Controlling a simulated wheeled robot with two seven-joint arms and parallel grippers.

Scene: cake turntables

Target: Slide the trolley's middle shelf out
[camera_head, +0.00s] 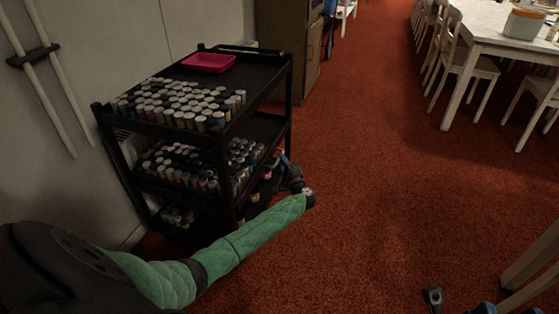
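The black trolley (222,150) stands against the wall at the left, with three shelf levels in view. Its middle shelf (268,128) carries rows of small lidded jars (180,167) and sits within the trolley's frame. My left gripper (283,160) is at the trolley's right side, by the near end of the middle shelf. Its fingers are small and dark against the trolley, so I cannot tell whether they are open or touch the shelf. Part of my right gripper (458,301) shows at the bottom edge, away from the trolley; its finger opening is unclear.
The top shelf holds more jars (180,103) and a pink tray (208,63). The lower shelf holds some jars (178,215). A wooden cabinet (290,40) stands behind the trolley. White chairs and a table (500,35) are at upper right. The red carpet (370,150) between is clear.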

